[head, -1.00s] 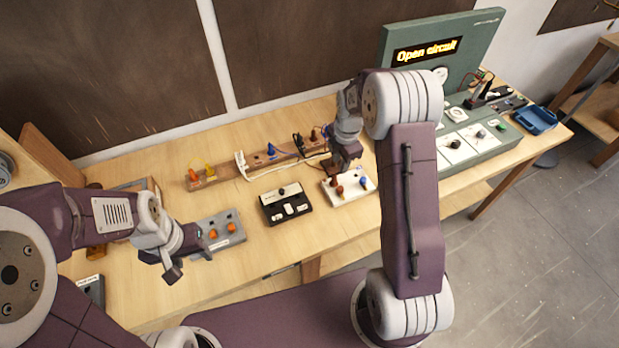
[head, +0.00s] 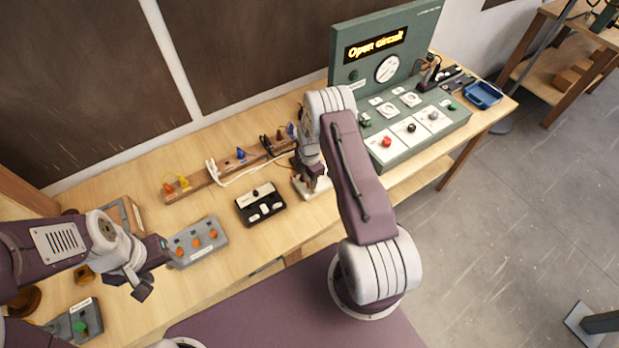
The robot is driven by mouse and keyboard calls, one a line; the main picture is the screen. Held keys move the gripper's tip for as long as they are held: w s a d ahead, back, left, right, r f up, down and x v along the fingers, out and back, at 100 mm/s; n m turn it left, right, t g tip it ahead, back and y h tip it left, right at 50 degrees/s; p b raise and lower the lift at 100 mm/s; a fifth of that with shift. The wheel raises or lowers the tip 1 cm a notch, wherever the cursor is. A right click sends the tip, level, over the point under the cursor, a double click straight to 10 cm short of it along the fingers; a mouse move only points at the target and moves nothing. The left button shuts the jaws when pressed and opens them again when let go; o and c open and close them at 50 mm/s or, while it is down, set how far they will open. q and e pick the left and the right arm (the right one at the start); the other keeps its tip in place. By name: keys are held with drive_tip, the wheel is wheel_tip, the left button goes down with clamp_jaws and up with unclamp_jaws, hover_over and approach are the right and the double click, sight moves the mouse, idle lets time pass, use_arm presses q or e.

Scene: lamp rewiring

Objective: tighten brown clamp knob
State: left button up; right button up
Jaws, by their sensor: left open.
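A white clamp block (head: 322,194) lies on the bench in the middle. My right arm and gripper cover most of it, and its brown clamp knob cannot be made out now. My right gripper (head: 314,186) points down at the block. Its fingers are too small and shaded to tell whether they are open or shut, or whether they touch a knob. My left gripper (head: 142,280) is open and empty at the lower left, in front of a grey block with orange knobs (head: 197,240).
A black switch box (head: 260,204) sits left of the white block. Behind it runs a wooden rail (head: 207,182) with coloured plugs and a white cable. At the right stand a green test panel (head: 432,130) reading "Open circuit" and a blue tray (head: 482,95).

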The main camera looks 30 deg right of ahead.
drive_tip(key=shift+f, duration=0.4)
clamp_jaws()
